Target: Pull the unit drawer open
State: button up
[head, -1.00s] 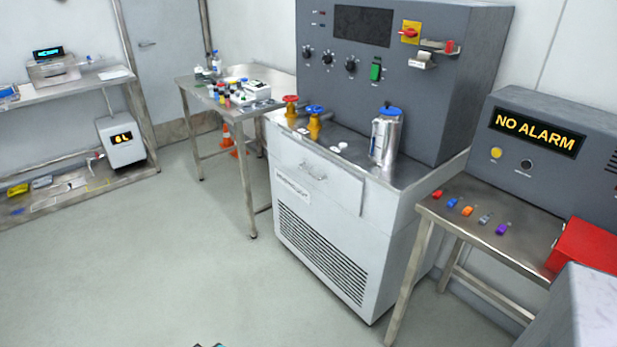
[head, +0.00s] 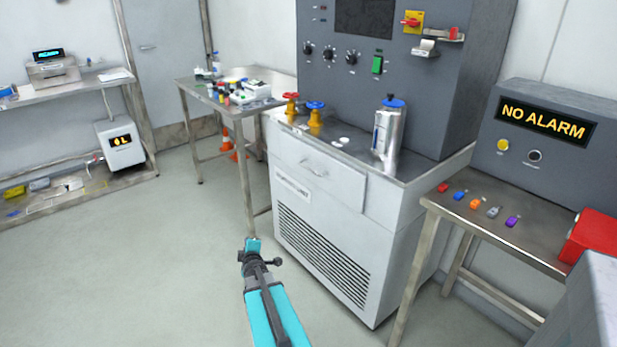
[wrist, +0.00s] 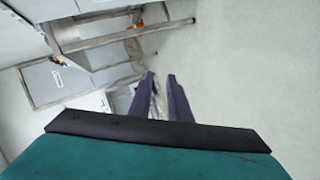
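The unit drawer (head: 335,187) is the pale panel at the top of the white cabinet, with a bar handle (head: 314,172) on its front. It looks closed in the head view. My arm has its upper end low in the head view, in front of and below the drawer, apart from the handle. My gripper (wrist: 161,74) shows in the wrist view with its two dark fingers apart and nothing visible between them. Its fingertips cannot be made out in the head view. I cannot pick out the drawer handle in the wrist view.
The cabinet top holds orange valves with red and blue wheels and a metal canister (head: 386,135). A steel table (head: 440,208) with coloured small items stands at right. Another table (head: 185,82) stands at left, with orange cones below. The floor (head: 150,270) at left is clear.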

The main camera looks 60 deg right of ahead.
jog(key=s+d+r+h+b, duration=0.1)
jog(key=s+d+r+h, duration=0.2)
jog(key=d+r, duration=0.3)
jog(key=s+d+r+h+b, duration=0.1)
jog(key=s+d+r+h, duration=0.2)
jog(key=d, duration=0.5)
jog(key=g+h, duration=0.1)
jog(key=h, duration=0.2)
send_near(309, 169)
jog(key=v, duration=0.3)
jog(key=shift+w+a+f+n, duration=0.1)
jog(key=shift+a+f+n, duration=0.05)
jog(key=shift+f+n, duration=0.15)
jog(key=shift+x, duration=6.85)
jog(key=shift+c, duration=0.4)
grip_shut()
jog(key=shift+a, duration=0.1)
jog(key=shift+s+p, duration=0.2)
jog(key=shift+p, duration=0.1)
